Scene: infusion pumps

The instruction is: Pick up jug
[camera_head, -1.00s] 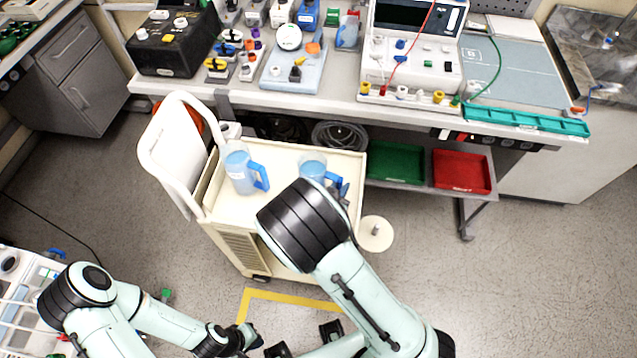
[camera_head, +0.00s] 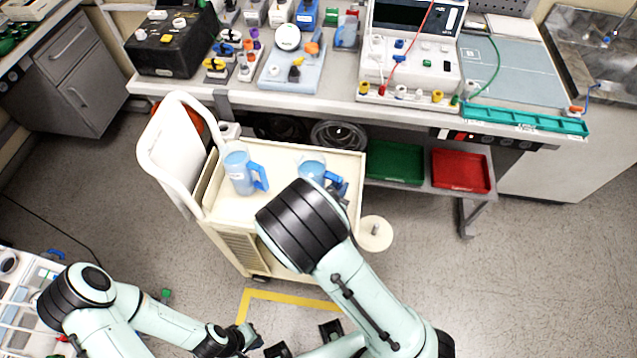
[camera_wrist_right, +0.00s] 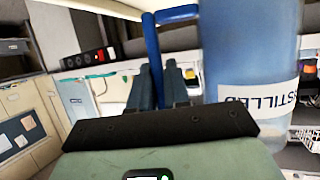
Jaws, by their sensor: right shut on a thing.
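Two clear blue jugs with blue handles stand on the cream cart (camera_head: 222,205). The left jug (camera_head: 238,170) is free of both grippers. The right jug (camera_head: 311,163) is partly hidden behind my right arm. In the right wrist view this jug (camera_wrist_right: 248,50) is close, with a "DISTILLED" label, and its blue handle (camera_wrist_right: 152,45) lies between the fingers. My right gripper (camera_wrist_right: 159,74) is shut on the handle. In the head view the right gripper (camera_head: 341,187) is mostly hidden by my arm. My left gripper (camera_head: 250,340) is low, away from the cart; its jaws are unclear.
The workbench (camera_head: 345,110) with pumps and instruments stands behind the cart. A green bin (camera_head: 394,163) and a red bin (camera_head: 461,170) sit on its lower shelf. The cart's raised push handle (camera_head: 165,150) is at its left. Open floor lies in front and right.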

